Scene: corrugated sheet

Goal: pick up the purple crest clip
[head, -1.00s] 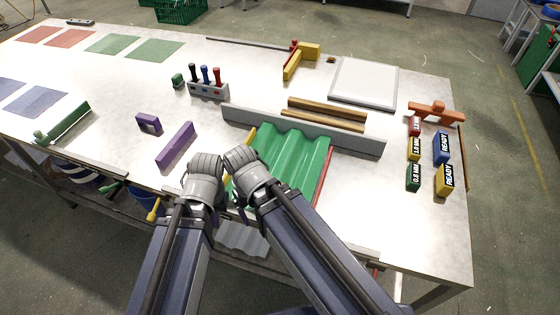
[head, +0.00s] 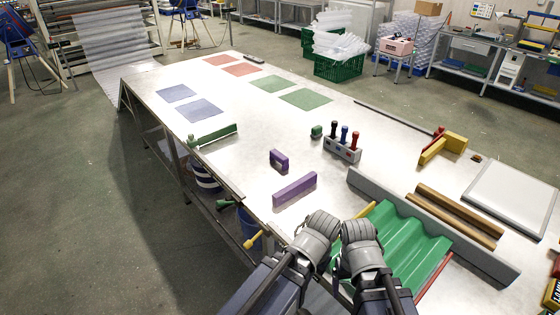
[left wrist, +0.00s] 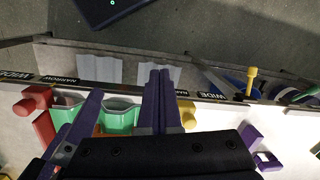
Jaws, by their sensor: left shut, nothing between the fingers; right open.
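The purple crest clip (head: 279,160), a small notched block, stands on the white tabletop in the head view, behind a longer purple bar (head: 295,190). The clip also shows at the lower right of the left wrist view (left wrist: 268,162). My left gripper (left wrist: 160,72) has its two dark fingers together with nothing between them, well apart from the clip. My right gripper (head: 360,236) is open beside the left one, at the near end of the green corrugated sheet (head: 405,240). In the head view the wrists hide the fingertips. Both grippers are nearer to me than the clip.
A grey rail (head: 430,225) and brown strips (head: 455,215) lie right of the grippers. A green-handled bar (head: 213,136) lies left. The tabletop between this bar and the clip is clear.

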